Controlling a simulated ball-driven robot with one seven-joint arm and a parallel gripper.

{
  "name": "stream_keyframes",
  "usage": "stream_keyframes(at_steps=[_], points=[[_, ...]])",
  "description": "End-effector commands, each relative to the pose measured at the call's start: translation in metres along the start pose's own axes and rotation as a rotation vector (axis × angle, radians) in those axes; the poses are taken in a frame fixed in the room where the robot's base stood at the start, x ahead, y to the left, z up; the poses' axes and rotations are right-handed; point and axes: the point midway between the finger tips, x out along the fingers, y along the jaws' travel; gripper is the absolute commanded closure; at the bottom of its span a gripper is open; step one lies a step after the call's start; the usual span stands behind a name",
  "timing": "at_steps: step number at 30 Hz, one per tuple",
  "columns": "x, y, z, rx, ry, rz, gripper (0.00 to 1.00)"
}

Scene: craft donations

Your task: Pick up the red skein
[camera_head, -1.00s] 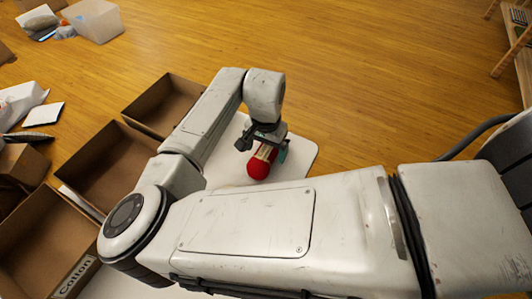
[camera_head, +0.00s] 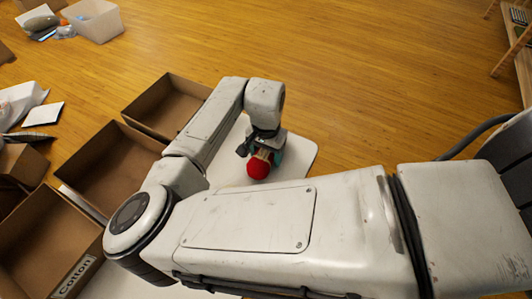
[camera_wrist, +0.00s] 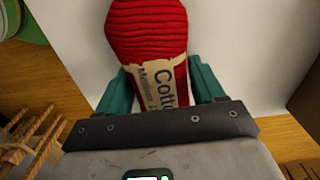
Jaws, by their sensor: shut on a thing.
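The red skein (camera_head: 258,168) shows at my gripper over the white table (camera_head: 300,160) in the head view. In the wrist view the red skein (camera_wrist: 148,30) has a cream paper label with "Cotto..." readable on it. My gripper (camera_wrist: 160,88) is shut on the skein, with a teal finger on each side of the labelled part. In the head view my gripper (camera_head: 264,148) points down, and the skein's lower end faces the camera. I cannot tell whether the skein touches the table. My arm hides much of the table.
Open cardboard boxes stand along the left: one at the back (camera_head: 150,125), one in the middle (camera_head: 90,180), and a front one labelled "Cotton" (camera_head: 75,277).

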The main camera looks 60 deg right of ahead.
Motion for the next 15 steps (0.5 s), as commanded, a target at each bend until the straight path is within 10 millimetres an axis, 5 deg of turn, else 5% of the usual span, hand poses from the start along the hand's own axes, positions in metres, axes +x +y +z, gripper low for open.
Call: stream_keyframes(at_steps=[15], points=[[-0.013, -0.001, 0.000, 0.000, 0.001, -0.001, 0.63]])
